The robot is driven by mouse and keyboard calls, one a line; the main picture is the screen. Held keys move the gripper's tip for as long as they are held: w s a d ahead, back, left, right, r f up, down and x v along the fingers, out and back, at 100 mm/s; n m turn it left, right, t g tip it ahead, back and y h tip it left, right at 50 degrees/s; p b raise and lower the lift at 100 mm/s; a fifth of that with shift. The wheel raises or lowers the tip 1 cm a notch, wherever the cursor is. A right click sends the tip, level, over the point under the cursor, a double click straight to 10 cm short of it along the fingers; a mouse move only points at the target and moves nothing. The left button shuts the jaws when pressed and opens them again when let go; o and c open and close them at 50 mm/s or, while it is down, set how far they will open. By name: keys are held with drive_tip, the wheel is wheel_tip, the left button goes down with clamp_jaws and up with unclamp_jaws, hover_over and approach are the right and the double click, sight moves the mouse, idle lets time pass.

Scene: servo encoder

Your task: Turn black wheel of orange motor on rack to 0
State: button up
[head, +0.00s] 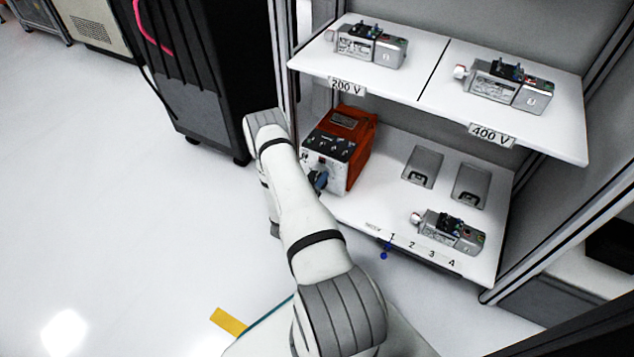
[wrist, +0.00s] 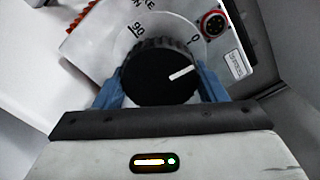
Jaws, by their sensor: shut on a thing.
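The orange motor (head: 357,126) stands on the lower rack shelf at its left end, with a dark top panel. Its black wheel (wrist: 160,72) fills the middle of the wrist view. The white pointer line on the wheel points to the right and slightly up. The dial behind the wheel carries a 0 mark (wrist: 195,38) at upper right and a 90 mark (wrist: 137,30) at upper left. My gripper (wrist: 160,90) is shut on the wheel, with one blue finger on each side. In the head view my gripper (head: 318,181) is at the motor's front, and the wheel is mostly hidden.
A red round connector (wrist: 214,24) sits right of the dial. Another grey device (head: 450,231) lies on the lower shelf at right. A black cabinet (head: 190,75) stands to the left; the floor in front is open.

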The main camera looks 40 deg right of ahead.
drive_tip(key=shift+n, duration=0.6)
drive_tip(key=o, duration=1)
drive_tip(key=p+v, duration=0.2)
drive_tip(key=v, duration=0.6)
